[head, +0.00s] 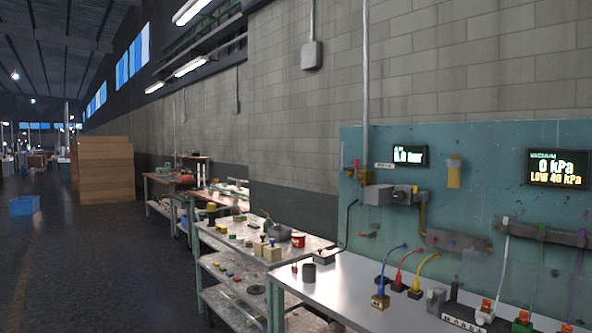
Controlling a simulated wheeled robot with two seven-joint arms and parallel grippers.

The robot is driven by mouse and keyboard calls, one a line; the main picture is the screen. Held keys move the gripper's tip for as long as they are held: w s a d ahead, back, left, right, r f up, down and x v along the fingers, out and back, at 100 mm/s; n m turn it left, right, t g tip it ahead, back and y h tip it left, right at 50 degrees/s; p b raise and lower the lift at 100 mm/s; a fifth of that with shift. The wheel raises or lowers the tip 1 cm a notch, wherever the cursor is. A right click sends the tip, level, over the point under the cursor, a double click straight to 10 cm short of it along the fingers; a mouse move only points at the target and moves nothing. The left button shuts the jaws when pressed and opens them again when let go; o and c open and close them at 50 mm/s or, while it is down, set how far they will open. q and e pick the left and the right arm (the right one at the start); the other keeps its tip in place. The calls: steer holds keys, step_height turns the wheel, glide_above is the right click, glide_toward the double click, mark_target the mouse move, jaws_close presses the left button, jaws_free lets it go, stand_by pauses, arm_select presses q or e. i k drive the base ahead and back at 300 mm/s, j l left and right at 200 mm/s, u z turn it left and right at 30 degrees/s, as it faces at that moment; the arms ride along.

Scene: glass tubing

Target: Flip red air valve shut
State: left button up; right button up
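A small red valve handle (356,164) shows on the left part of the teal back panel (480,145), above a grey block (379,194) with fittings. The handle looks roughly upright, but it is too small to tell its exact angle. An air display (409,156) to its right shows a reading in bar, which looks like 0.0. Neither of my grippers is in view.
A vacuum display (558,168) reads 0 kPa, LOW 40 kPa. The floor (90,265) at left is mostly clear.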

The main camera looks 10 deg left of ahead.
mark_target(357, 176)
steer(key=i+j+z, duration=0.25)
steer(key=i+j, duration=0.15)
steer(key=i, duration=0.25)
steer(key=i+j+z, duration=0.25)
steer(key=i+j, duration=0.3)
steer(key=i+j+z, duration=0.25)
steer(key=i+j, duration=0.4)
steer(key=i+j+z, duration=0.2)
steer(key=i+j, duration=0.3)
steer(key=j, duration=0.3)
